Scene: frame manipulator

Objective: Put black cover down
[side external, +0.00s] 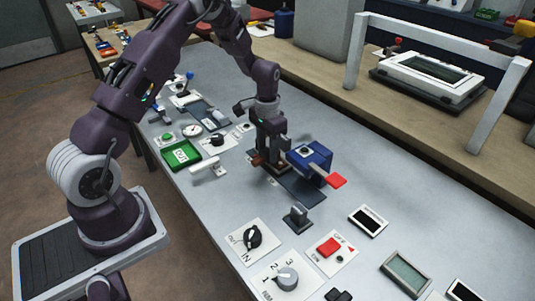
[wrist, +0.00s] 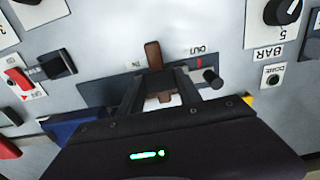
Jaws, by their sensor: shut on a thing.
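My gripper (wrist: 164,75) is low over a dark slotted plate (wrist: 98,93) marked IN and OUT, and its fingers are closed around a brown handle (wrist: 153,52). Brown ends of the handle show on both sides of the fingers. In the side view my gripper (side external: 269,160) is just left of a blue box (side external: 311,155) with a red-ended lever. A black block (side external: 297,216) stands apart on the table, nearer the camera; in the wrist view it (wrist: 59,64) is beside a red switch. I cannot tell which dark part is the black cover.
The blue box (wrist: 65,130) is close to my gripper. A red switch panel (side external: 331,249), dial panels (side external: 285,278) and a green tray (side external: 181,154) surround the work on the grey table (side external: 225,205). A white frame (side external: 440,40) stands behind.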

